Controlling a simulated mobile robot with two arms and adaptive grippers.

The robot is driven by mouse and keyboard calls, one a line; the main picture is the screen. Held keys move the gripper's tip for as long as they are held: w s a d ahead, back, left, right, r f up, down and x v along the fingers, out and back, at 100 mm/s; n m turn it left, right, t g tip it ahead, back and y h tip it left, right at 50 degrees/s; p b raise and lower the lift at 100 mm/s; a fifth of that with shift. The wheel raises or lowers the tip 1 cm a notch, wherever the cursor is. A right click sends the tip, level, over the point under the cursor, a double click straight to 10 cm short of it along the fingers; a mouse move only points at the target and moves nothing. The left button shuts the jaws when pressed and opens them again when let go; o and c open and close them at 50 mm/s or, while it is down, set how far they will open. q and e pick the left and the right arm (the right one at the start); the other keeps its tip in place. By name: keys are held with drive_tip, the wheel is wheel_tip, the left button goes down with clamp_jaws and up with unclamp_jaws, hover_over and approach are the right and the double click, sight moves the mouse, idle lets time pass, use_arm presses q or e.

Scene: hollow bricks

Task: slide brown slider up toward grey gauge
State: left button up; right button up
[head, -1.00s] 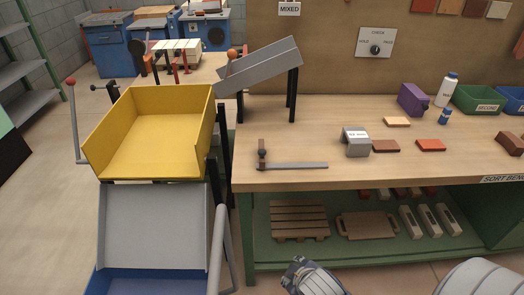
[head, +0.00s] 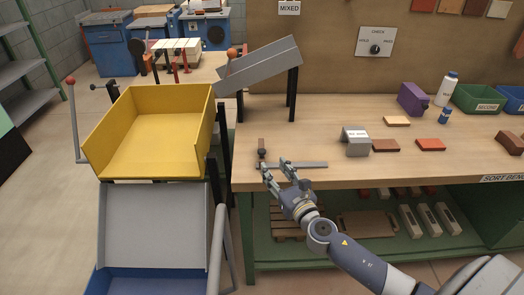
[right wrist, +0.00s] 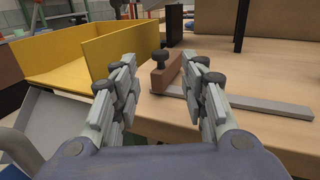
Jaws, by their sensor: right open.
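The brown slider (head: 261,144), a small upright-looking brown piece with a dark knob, is at the left end of a flat grey bar (head: 314,164) near the bench's front edge. A grey arch-shaped block with a white label, seemingly the grey gauge (head: 356,148), stands to the right. My right gripper (head: 275,167) is open and empty at the bench edge, just in front of the slider. In the right wrist view the brown slider (right wrist: 168,73) shows beyond and between the open fingers (right wrist: 164,68), apparently without contact. My left gripper is not in view.
The wooden bench (head: 330,115) is clear behind the bar. Several bricks, a white bottle (head: 447,89) and bins lie to the right. A yellow tray (head: 150,145) stands left of the bench. A grey sloped chute (head: 260,65) is behind.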

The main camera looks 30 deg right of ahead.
sight(263, 153)
drive_tip(key=w, duration=1)
drive_tip(key=shift+d, duration=0.25)
clamp_jaws()
